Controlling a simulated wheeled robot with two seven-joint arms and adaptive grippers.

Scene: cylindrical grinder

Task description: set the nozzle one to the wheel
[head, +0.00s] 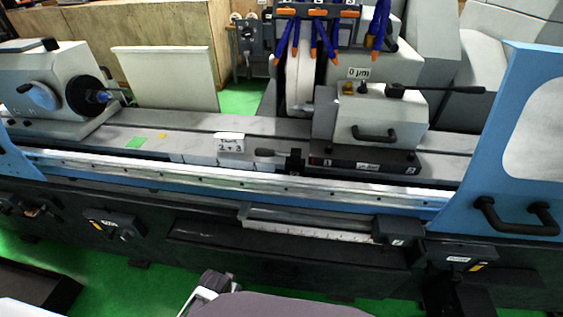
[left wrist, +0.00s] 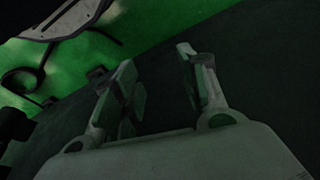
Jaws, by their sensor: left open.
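Several blue hose nozzles (head: 294,40) with orange fittings hang from a dark manifold (head: 318,12) at the top of the head view. Small white labels sit above them, too small to read, so I cannot tell which is nozzle one. The pale grinding wheel (head: 300,82) stands upright just below and behind the hoses, partly covered by them. My left gripper (left wrist: 155,72) is open and empty in the left wrist view, over a dark surface and green floor, away from the nozzles. My right gripper is not in view.
The workhead (head: 55,85) stands left on the machine table; the tailstock (head: 378,120), with a long black lever, stands right of the wheel. A blue guard (head: 525,130) with a black handle rises at the right. The long table (head: 185,122) between workhead and wheel is mostly clear.

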